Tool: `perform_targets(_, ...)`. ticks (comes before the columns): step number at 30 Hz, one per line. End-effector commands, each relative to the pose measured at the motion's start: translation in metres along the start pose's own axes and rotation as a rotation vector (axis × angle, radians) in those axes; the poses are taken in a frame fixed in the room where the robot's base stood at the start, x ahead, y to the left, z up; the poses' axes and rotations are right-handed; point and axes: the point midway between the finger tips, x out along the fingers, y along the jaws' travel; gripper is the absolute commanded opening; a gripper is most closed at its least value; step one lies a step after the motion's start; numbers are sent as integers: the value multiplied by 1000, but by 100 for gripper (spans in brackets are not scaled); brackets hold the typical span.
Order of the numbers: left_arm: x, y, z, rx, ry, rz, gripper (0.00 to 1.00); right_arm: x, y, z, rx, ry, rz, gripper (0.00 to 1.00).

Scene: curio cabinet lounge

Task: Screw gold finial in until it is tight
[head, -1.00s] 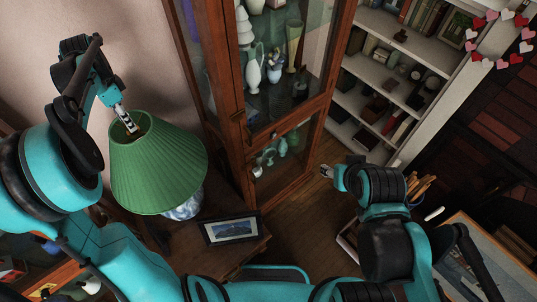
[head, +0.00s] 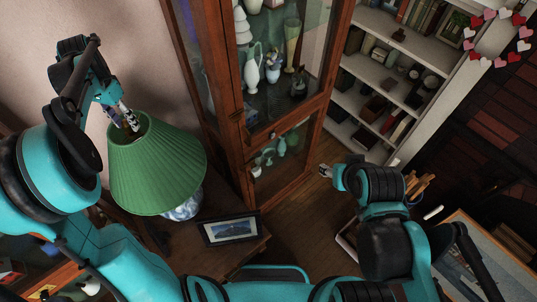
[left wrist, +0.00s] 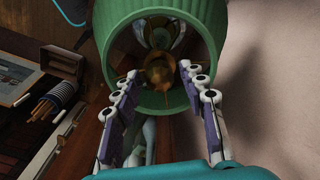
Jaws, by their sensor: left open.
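The green pleated lampshade (head: 158,170) stands at the left on a lamp with a blue-and-white base (head: 184,207). My left gripper (head: 131,122) is at the shade's top opening, pointing down. In the left wrist view the shade (left wrist: 122,40) fills the top middle, and the gold finial (left wrist: 158,73) shows inside its opening, somewhat blurred. The open fingers of my left gripper (left wrist: 160,82) lie on either side of the finial, apart from it. In the head view the finial is hidden. My right gripper (head: 326,170) is far from the lamp; its jaws are too small to read.
A glass-fronted wooden cabinet (head: 231,110) with vases stands right of the lamp. White bookshelves (head: 390,75) stand behind. A cup of pencils (head: 420,187) is beside my right arm.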

Motion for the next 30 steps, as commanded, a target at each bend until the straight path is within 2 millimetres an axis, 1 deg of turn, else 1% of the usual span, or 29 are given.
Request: perform_targets(30, 0, 0, 1, -961, 0, 0, 42, 0, 0, 0, 0, 0, 0, 50)
